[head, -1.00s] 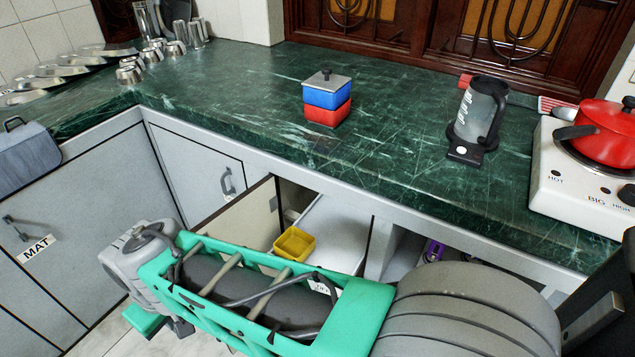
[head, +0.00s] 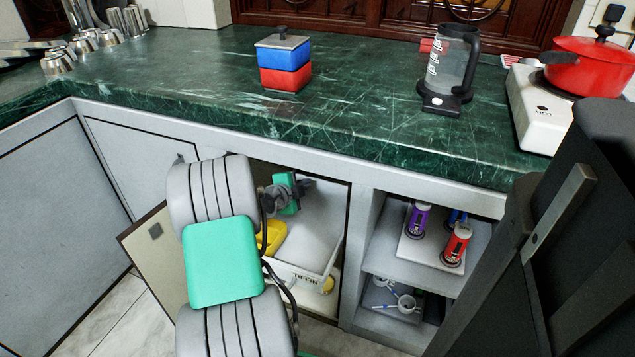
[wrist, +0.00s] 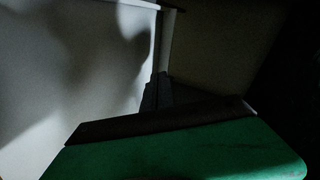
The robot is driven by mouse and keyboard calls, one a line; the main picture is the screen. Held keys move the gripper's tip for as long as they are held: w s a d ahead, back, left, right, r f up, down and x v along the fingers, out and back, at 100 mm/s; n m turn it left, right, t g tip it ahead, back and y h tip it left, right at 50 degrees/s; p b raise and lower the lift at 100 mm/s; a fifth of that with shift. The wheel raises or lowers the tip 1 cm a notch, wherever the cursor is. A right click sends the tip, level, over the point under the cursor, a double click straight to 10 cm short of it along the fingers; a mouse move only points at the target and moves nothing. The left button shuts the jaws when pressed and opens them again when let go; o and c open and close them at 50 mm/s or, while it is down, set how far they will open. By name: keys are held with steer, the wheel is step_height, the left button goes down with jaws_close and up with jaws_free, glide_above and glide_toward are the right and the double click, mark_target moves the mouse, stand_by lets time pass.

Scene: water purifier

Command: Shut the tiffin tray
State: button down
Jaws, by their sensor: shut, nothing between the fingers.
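The white tiffin tray (head: 325,258) shows in the head view inside the open cabinet below the counter, its front labelled TIFFIN. It looks pulled out toward the opening. A yellow container (head: 272,236) sits in it, partly hidden by my arm. My arm reaches into the cabinet above the tray, and the green part of my wrist is at the back. My gripper (wrist: 160,90) is shut and empty in the dark wrist view, close to pale and dark surfaces. I cannot tell whether it touches them.
The cabinet door (head: 142,243) stands open at the left. Shelves (head: 408,263) with several small canisters are at the right. On the green counter (head: 200,90) stand a stacked red and blue box (head: 284,62), a clear jug (head: 450,62) and a red pot (head: 592,66) on a stove.

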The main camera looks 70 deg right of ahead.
mark_target(315, 178)
steer(key=d+m, duration=0.1)
steer(key=d+f+m+h, duration=0.1)
steer(key=d+m+t+b, duration=0.1)
steer(key=shift+w+d+f+h, duration=0.2)
steer(key=shift+w+d+h, duration=0.1)
steer(key=shift+w, duration=0.1)
steer(key=b+x, duration=0.3)
steer(key=x, duration=0.5)
steer(key=shift+d+f, duration=0.15)
steer(key=shift+d, duration=0.05)
steer(key=shift+s+d+b, duration=0.1)
steer(key=shift+d+b, duration=0.2)
steer(key=shift+d, duration=0.2)
steer(key=shift+d, duration=0.1)
